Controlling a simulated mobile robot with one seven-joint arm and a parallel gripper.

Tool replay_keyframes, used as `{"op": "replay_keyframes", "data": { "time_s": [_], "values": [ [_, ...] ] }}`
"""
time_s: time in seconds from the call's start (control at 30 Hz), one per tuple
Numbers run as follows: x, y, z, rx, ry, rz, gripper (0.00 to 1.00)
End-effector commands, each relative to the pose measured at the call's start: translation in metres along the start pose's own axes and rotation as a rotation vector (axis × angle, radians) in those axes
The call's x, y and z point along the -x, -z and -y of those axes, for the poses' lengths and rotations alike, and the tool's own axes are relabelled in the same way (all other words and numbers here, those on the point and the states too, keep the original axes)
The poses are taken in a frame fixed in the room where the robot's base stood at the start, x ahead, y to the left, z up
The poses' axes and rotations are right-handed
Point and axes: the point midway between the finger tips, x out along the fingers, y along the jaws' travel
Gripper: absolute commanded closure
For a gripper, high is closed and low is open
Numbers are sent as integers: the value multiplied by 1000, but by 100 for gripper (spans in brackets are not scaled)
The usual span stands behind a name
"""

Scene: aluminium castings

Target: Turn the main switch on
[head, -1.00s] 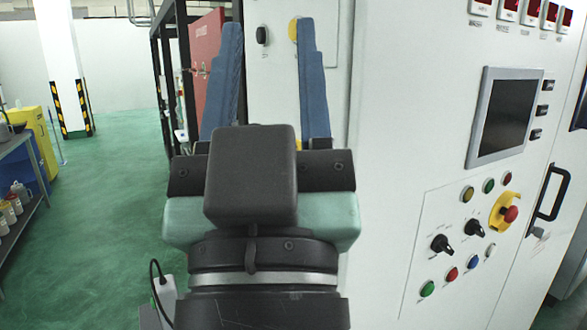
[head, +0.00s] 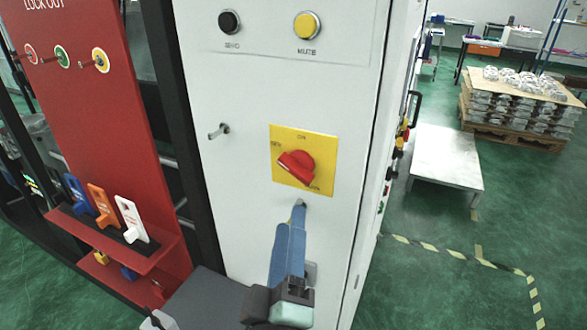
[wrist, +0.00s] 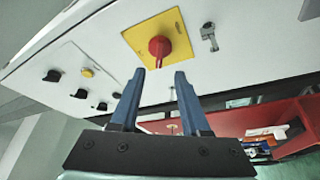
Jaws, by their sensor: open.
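The main switch is a red rotary knob (head: 297,166) on a square yellow plate (head: 318,145) on the white cabinet's side face. ON is printed at the top of the plate; the other markings are too small to read surely. The knob's grip lies tilted towards the left. My gripper (head: 297,207) is just below the plate in the head view, its blue fingers seen nearly edge-on. In the wrist view my gripper (wrist: 159,72) is open and empty. The red knob (wrist: 160,47) shows just beyond the gap between the fingertips, with no contact visible.
A small metal latch (head: 219,131) sticks out left of the switch. Two buttons, black (head: 230,22) and yellow (head: 306,26), sit above. A red lockout board (head: 95,110) with coloured tags stands left. Right are a grey table (head: 445,155) and open green floor.

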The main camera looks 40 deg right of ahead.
Motion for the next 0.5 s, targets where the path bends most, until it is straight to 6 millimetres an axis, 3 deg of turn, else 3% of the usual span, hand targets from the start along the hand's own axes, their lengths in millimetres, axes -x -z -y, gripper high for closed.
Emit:
{"op": "replay_keyframes", "data": {
  "time_s": [0.2, 0.5],
  "values": [
    [-50, 2, -6, -1, -3, 2, 54],
    [-89, 2, -2, -3, -1, -1, 54]
  ]
}}
